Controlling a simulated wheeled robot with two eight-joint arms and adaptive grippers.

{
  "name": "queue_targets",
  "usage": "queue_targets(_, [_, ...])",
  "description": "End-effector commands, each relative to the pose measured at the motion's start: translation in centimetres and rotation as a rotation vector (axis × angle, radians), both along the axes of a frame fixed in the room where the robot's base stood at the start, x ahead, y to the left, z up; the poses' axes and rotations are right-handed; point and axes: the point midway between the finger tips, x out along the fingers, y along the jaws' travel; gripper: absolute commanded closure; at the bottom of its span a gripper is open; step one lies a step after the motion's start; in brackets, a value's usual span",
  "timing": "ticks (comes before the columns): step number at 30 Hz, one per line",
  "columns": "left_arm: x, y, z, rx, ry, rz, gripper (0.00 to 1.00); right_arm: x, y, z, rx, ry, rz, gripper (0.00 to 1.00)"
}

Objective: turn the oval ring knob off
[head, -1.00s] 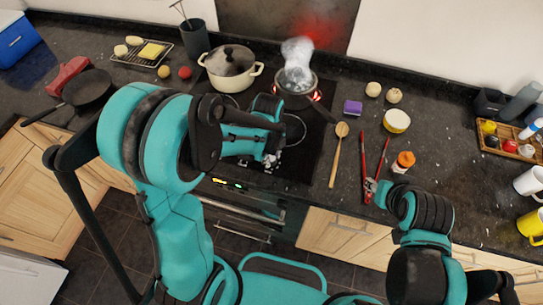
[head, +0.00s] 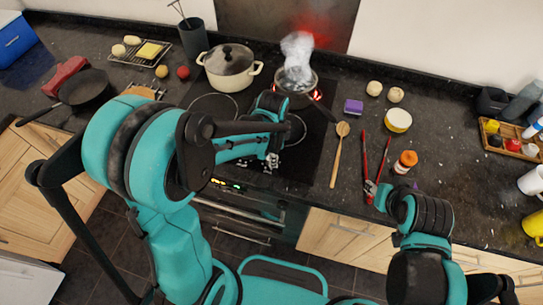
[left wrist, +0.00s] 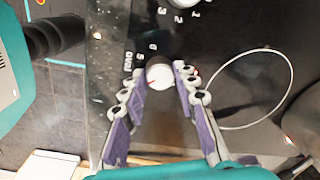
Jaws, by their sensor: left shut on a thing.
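A round white knob (left wrist: 160,76) with a red mark sits on the dark cooktop in the left wrist view. Printed numbers lie around it. My left gripper (left wrist: 158,74) has its purple-padded fingers on both sides of this knob and is shut on it. In the head view my left gripper (head: 272,162) is at the front of the cooktop (head: 311,165), and the knob is too small to make out there. My right arm's end (head: 388,196) is over the counter's front edge; its fingers are mostly hidden.
A steaming pot (head: 297,82) stands on a red-glowing burner. A lidded cream pot (head: 229,66) is on the back left burner. A black pan (head: 84,87) is left.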

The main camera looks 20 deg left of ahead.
Motion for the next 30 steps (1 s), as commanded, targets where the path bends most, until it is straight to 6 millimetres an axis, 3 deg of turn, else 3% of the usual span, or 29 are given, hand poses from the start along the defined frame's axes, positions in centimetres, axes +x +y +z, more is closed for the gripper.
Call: queue_targets(30, [0.2,0.0,-0.1,-0.001,0.000,0.962,1.00,0.0,0.0,-1.4,0.000,0.000,0.000,0.60])
